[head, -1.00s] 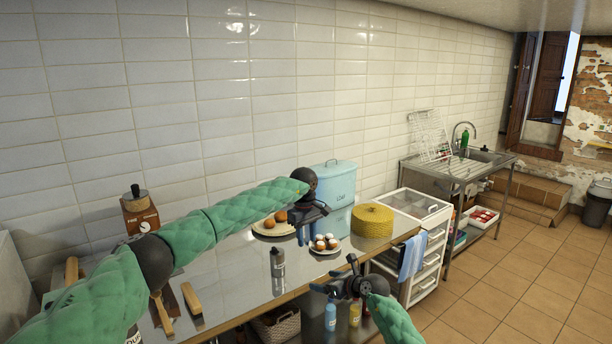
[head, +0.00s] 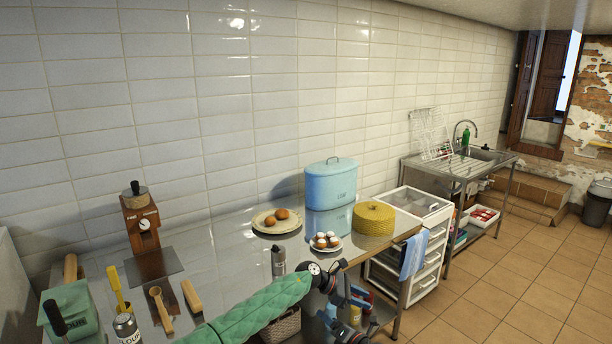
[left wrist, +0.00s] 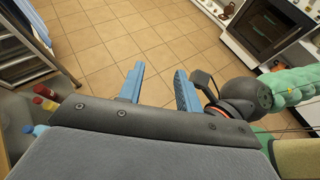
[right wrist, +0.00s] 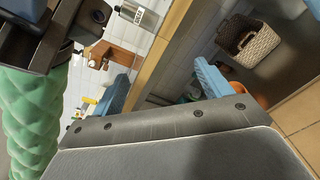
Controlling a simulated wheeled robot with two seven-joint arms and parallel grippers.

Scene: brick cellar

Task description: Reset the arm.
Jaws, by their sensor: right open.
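My left arm's green sleeve comes in from the bottom of the head view and ends at the left gripper (head: 352,299), low in front of the table's right end. In the left wrist view its two blue fingers (left wrist: 160,72) stand apart over the tiled floor with nothing between them. My right gripper shows only partly in the head view, low down near the left one. In the right wrist view its blue fingers (right wrist: 162,78) are wide apart and empty. The left arm's green sleeve is close beside it there. The two grippers overlap in the head view.
A white drawer unit (head: 436,250) stands right. Floor beyond is clear.

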